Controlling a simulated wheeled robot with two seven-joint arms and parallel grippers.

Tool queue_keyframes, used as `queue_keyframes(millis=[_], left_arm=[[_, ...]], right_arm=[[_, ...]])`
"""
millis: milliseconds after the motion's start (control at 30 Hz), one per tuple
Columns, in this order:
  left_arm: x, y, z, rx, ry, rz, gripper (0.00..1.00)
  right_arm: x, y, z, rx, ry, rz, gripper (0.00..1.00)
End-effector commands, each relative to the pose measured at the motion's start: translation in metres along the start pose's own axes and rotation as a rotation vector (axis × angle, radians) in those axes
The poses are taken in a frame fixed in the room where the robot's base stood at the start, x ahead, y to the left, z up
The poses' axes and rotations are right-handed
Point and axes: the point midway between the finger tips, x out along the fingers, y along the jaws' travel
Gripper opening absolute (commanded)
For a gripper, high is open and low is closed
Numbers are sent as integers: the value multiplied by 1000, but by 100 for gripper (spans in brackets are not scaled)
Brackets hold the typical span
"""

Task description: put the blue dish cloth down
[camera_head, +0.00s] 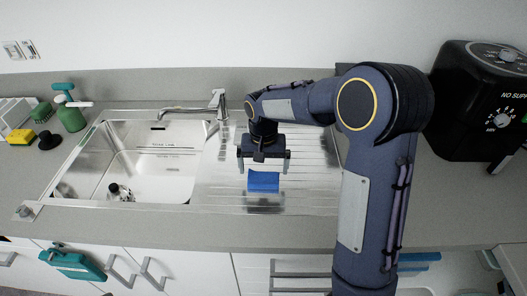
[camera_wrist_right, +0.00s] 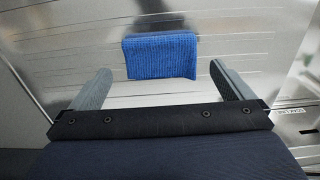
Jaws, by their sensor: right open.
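The blue dish cloth (camera_head: 263,181) lies folded on the ribbed metal drainboard (camera_head: 215,185), to the right of the sink basin. It also shows in the right wrist view (camera_wrist_right: 161,56), beyond the fingertips and between their lines. My right gripper (camera_head: 263,166) is above the drainboard, just behind the cloth in the head view. Its two fingers (camera_wrist_right: 159,82) are spread wide with nothing between them, apart from the cloth. My left gripper is not in view.
The sink basin (camera_head: 150,165) with a faucet (camera_head: 215,104) is left of the drainboard. A green spray bottle (camera_head: 71,118) and yellow sponge (camera_head: 20,136) stand at the far left. A black air fryer (camera_head: 470,120) stands at the right.

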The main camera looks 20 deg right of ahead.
Motion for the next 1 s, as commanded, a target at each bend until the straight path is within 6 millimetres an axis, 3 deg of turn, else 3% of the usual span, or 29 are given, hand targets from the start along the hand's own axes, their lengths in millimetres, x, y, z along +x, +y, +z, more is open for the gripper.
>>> queue_keyframes(millis=[233, 467, 567, 667, 800, 1000], left_arm=[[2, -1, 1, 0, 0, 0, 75], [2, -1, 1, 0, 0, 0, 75], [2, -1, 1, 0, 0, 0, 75], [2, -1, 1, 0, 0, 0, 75], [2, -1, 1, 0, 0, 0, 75], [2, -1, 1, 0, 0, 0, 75]], right_arm=[[-53, -1, 0, -1, 4, -3, 100], [-76, 1, 1, -1, 1, -5, 100], [-86, 10, 11, -11, 5, -43, 100], [-98, 30, 37, -40, 19, -127, 100], [-113, 59, 95, -113, 84, -277, 100], [-109, 80, 179, -218, 237, -420, 100]])
